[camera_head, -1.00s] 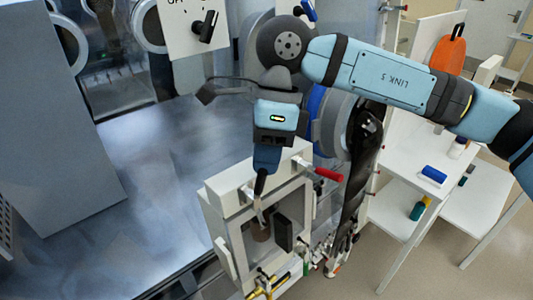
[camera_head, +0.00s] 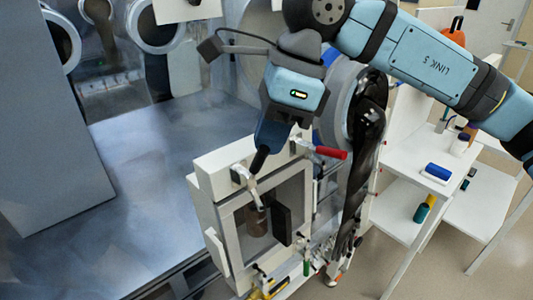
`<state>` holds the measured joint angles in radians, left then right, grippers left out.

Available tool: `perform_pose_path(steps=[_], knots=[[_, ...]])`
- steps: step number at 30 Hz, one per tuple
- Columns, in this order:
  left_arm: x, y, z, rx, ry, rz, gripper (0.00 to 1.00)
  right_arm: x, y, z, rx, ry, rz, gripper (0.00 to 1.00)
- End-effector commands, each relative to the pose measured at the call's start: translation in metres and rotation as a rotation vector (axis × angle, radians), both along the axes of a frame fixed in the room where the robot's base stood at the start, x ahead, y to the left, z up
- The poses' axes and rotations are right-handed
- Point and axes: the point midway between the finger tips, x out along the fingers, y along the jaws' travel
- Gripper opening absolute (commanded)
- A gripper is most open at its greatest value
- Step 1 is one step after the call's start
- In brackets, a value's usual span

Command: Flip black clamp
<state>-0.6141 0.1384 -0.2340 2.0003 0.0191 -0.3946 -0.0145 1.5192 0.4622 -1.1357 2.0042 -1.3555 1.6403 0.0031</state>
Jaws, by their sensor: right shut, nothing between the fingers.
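The black clamp (camera_head: 248,181) is at the upper front edge of a white-framed box with a window (camera_head: 203,187). Its pale metal lever hangs down over the window. My right gripper (camera_head: 260,158) is shut and empty, pointing down with its narrow tip right at the clamp's upper end. The dark tip and the clamp's black handle run together, so I cannot tell exactly where they touch. A second clamp with a red handle (camera_head: 330,153) sits farther right on the box, its handle pointing right. My left gripper is out of view.
A glossy black glove (camera_head: 362,140) hangs from a round port right of the box. White shelves (camera_head: 398,165) at right carry a blue-and-white item (camera_head: 436,172) and a teal bottle (camera_head: 422,211). A grey metal surface (camera_head: 150,190) lies open at left.

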Motion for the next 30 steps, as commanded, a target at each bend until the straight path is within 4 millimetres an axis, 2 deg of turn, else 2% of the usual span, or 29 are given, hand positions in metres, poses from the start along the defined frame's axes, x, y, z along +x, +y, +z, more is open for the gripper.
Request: perform_pose_path(steps=[1, 6, 14, 25, 30], knots=[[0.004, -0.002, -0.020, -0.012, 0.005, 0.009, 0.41, -0.002, -0.002, -0.015, 0.025, -0.034, 0.000, 0.00], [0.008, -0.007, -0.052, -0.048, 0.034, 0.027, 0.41, -0.010, -0.007, -0.021, 0.116, -0.159, 0.001, 0.00], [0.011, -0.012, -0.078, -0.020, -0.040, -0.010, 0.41, -0.020, -0.014, -0.028, 0.252, -0.349, 0.002, 0.00], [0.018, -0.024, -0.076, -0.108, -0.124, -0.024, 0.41, -0.029, -0.021, -0.035, 0.394, -0.543, 0.001, 0.00], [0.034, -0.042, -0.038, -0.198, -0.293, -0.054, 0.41, -0.031, -0.023, -0.036, 0.433, -0.597, 0.001, 0.00]])
